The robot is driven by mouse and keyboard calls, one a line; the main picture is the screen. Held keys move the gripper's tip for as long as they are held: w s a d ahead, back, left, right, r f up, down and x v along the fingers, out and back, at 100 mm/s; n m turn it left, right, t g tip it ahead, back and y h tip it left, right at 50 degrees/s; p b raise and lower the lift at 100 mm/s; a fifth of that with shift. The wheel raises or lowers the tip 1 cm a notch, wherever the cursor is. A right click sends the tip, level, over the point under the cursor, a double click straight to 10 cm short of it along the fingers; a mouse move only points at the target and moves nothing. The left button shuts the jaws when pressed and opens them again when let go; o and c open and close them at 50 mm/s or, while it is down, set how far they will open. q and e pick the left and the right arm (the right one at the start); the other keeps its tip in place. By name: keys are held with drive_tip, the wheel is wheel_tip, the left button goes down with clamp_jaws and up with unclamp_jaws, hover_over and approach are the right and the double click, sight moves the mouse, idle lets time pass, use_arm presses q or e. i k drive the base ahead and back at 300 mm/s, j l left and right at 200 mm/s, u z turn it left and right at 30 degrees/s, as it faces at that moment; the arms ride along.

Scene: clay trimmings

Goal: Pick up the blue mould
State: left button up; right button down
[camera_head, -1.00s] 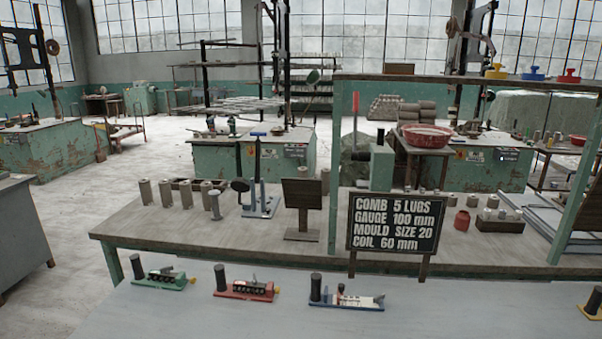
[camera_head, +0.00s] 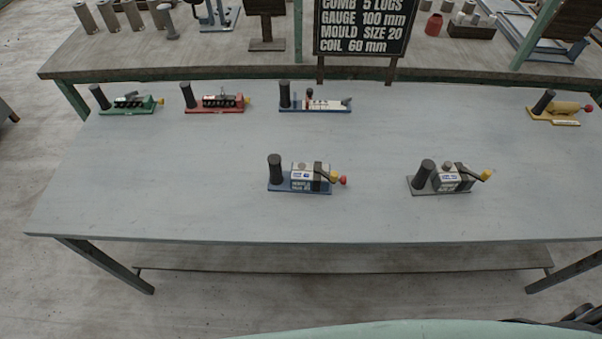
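Two tools with blue bases lie on the grey table. The blue-based tool at the back (camera_head: 328,107) has a black upright cylinder at its left end and a pale top. The nearer blue-based tool (camera_head: 301,188) has a black cylinder, a silver block with a dark strap, and a red-knobbed handle at its right. I cannot tell which of them is the blue mould. Neither of my grippers can be made out in the head view.
Green (camera_head: 128,111), red (camera_head: 215,109), yellow (camera_head: 556,115) and grey (camera_head: 440,190) based tools share the grey table (camera_head: 180,205). The table's left and front middle are clear. A sign (camera_head: 361,25) stands behind, by the higher bench (camera_head: 190,58).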

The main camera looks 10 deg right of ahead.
sight(302, 179)
drive_tip(key=i+l+u, duration=0.15)
drive_tip(key=l, duration=0.5)
drive_tip(key=l+u, duration=0.1)
drive_tip(key=l, duration=0.55)
